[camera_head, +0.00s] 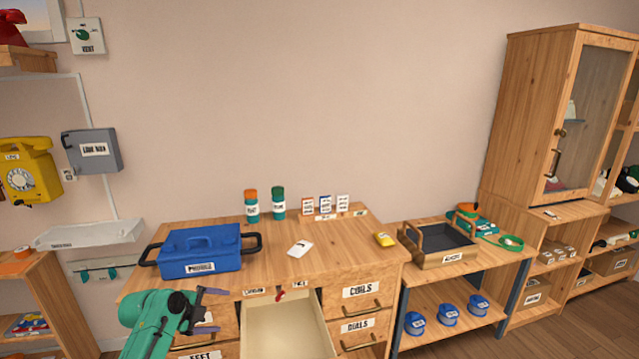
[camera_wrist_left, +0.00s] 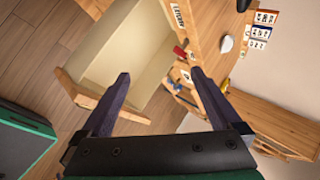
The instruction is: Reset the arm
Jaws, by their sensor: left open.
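My left arm, green, comes in from the lower left of the head view. Its left gripper (camera_head: 212,310) has dark fingers spread apart with nothing between them, in front of the desk's front edge. In the left wrist view the gripper (camera_wrist_left: 160,76) is also open and empty. An open, empty-looking drawer (camera_head: 284,322) is to the right of the gripper in the head view. The drawer also shows beyond the fingers in the wrist view (camera_wrist_left: 118,48). A small red piece (camera_head: 281,296) is at the desk front above the drawer. My right gripper is not in view.
A side table with a tray (camera_head: 440,258) stands right. The yellow phone (camera_head: 28,172) hangs left.

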